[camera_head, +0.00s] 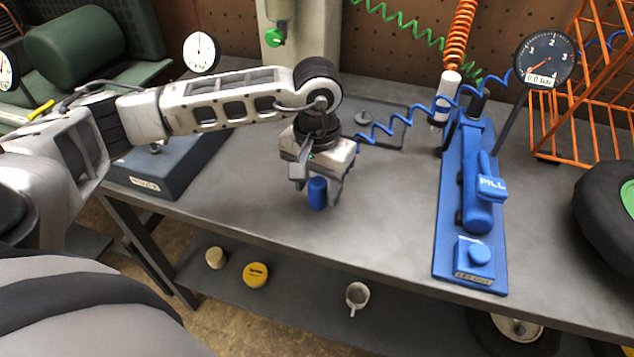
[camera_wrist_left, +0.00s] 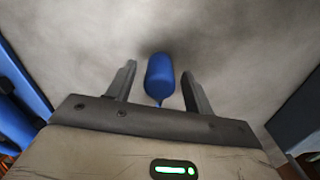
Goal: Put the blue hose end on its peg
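The blue hose end (camera_head: 317,193) is a short blue cylinder over the grey workbench. A thin coiled blue hose (camera_head: 400,122) runs from my left gripper toward the blue pump unit. My left gripper (camera_head: 318,178) is above the bench with its fingers pointing down, one on each side of the hose end. In the left wrist view, the hose end (camera_wrist_left: 160,75) lies between the open fingers, with a gap on both sides. I cannot tell whether it touches the bench. No peg can be clearly made out. My right gripper is not in view.
The blue pump unit (camera_head: 450,230) stands right on the workbench (camera_head: 270,220). Behind it are a white handle (camera_head: 446,92) under an orange coil and a gauge (camera_head: 546,62). An orange rack (camera_head: 590,120) and a black tyre (camera_head: 607,205) are at the far right. The bench between gripper and pump is clear.

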